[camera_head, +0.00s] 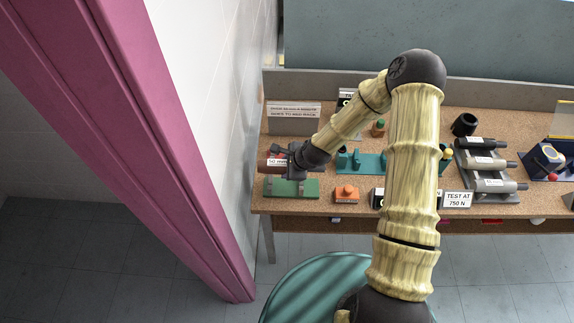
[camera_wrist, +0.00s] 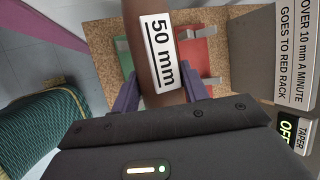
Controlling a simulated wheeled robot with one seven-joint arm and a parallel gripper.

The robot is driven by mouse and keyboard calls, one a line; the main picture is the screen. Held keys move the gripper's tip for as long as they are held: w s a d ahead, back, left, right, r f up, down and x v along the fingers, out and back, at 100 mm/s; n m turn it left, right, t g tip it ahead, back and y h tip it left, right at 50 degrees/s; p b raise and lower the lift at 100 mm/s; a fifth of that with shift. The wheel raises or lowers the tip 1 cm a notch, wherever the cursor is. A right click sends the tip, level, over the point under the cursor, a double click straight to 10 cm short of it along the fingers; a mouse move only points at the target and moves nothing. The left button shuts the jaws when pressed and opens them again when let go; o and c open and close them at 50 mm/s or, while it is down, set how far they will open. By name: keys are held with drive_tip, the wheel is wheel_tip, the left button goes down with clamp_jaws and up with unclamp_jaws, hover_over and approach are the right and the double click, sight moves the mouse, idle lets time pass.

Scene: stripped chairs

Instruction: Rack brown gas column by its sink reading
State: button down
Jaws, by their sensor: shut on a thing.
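The brown gas column (camera_wrist: 138,38) is between the fingers of my gripper (camera_wrist: 160,93) in the wrist view, with a white label reading "50 mm". In the head view my gripper (camera_head: 290,158) is shut on the brown column (camera_head: 265,163) at the bench's left end. A green rack (camera_head: 291,188) is just in front of it, and the wrist view shows the green rack (camera_wrist: 214,48) partly behind the column. A red rack (camera_wrist: 127,57) shows on the column's other side. I cannot tell whether the column touches either rack. A sign (camera_wrist: 297,50) reads "over 10 mm a minute goes to red rack".
A teal fixture (camera_head: 350,162) and an orange block (camera_head: 346,194) stand right of the green rack. A grey rack (camera_head: 466,163) holds several columns. A "TEST AT 750 N" sign (camera_head: 457,199) is at the front. A white wall (camera_head: 205,110) is close left; a teal stool (camera_head: 310,285) is below.

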drive_tip(key=shift+f+b, duration=2.35)
drive_tip(key=shift+f, duration=0.85)
drive_tip(key=shift+f+b, duration=0.4)
drive_tip(key=shift+f, duration=0.15)
drive_tip(key=c, duration=0.7)
unclamp_jaws()
drive_tip(key=shift+c, duration=0.2)
drive_tip(key=shift+o, duration=0.4)
drive_tip(key=b+v, duration=0.1)
drive_tip(key=v, duration=1.6)
drive_tip(key=shift+r+b, duration=0.25)
drive_tip(key=shift+b, duration=0.15)
